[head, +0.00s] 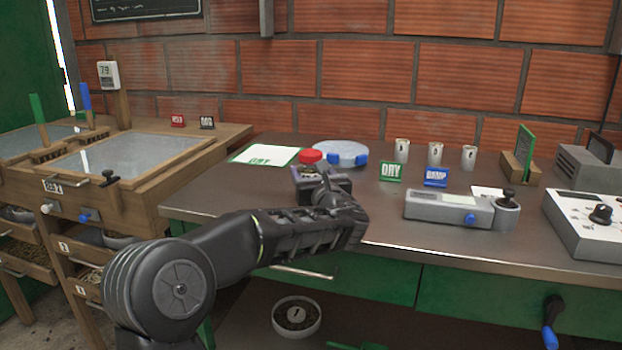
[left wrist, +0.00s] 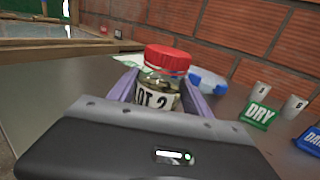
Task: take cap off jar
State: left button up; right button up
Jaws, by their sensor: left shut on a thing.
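The jar (left wrist: 158,88) is clear with a white label reading "OT 2" in the left wrist view, and it stands upright with something greenish inside. Its red cap (left wrist: 167,59) sits on top of it. The cap also shows in the head view (head: 311,156). My left gripper (head: 318,172) is shut on the jar, with its two purple-grey fingers (left wrist: 196,98) on either side of the jar's body, below the cap. In the head view the gripper hides most of the jar. My right gripper is not in either view.
Bare metal tabletop (head: 215,197) is left of the gripper.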

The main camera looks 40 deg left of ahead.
aim_at(311, 152)
pick_arm(q)
notch_tip(311, 152, up, 8)
jog(key=shift+r+p, duration=0.15)
jog(key=shift+p, duration=0.95)
jog(key=o, duration=1.2)
grip_shut()
